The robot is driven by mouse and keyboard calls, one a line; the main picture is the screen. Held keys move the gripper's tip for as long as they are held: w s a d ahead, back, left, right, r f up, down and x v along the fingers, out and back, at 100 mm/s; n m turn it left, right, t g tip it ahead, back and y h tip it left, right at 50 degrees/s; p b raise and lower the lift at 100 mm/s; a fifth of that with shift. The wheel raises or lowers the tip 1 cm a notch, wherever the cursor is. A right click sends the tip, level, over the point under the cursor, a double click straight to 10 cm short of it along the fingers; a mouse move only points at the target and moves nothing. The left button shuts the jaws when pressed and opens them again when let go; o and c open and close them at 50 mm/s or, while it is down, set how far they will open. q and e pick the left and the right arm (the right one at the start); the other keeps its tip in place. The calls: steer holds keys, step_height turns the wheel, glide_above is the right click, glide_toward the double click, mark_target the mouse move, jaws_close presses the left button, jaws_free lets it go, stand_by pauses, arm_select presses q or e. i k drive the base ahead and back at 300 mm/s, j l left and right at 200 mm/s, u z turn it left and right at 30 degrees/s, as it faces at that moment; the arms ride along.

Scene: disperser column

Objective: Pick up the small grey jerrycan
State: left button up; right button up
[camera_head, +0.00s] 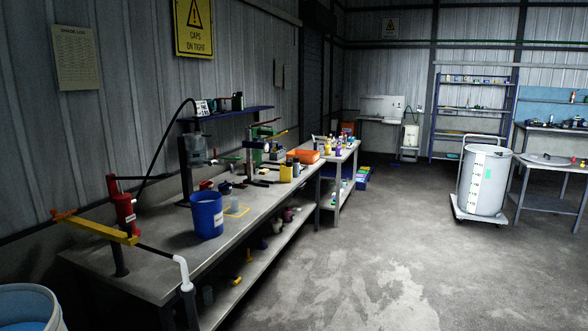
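I cannot make out the small grey jerrycan with certainty. A pale canister-like thing (411,135) stands far back near the wall, too small to tell. Neither my left nor my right gripper is in view.
The long bench (160,262) along the left wall carries a blue bucket (206,214), a yellow-handled red device (124,213) and a column machine. A large grey drum (483,182) stands on a trolley at right. The middle floor (390,240) is clear.

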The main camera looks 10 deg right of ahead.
mark_target(296, 165)
steer(key=i+l+z, duration=0.25)
steer(key=i+z, duration=0.25)
steer(key=i, duration=0.3)
steer(key=i+z, duration=0.5)
steer(key=i, duration=0.35)
steer(key=i+j, duration=0.1)
steer(key=i, duration=1.55)
steer(key=i+u, duration=0.15)
steer(key=i, duration=0.25)
steer(key=i+l+u, duration=0.1)
steer(key=i, duration=0.35)
steer(key=i+l+u, duration=0.15)
steer(key=i, duration=0.25)
steer(key=i+l+u, duration=0.15)
steer(key=i, duration=0.25)
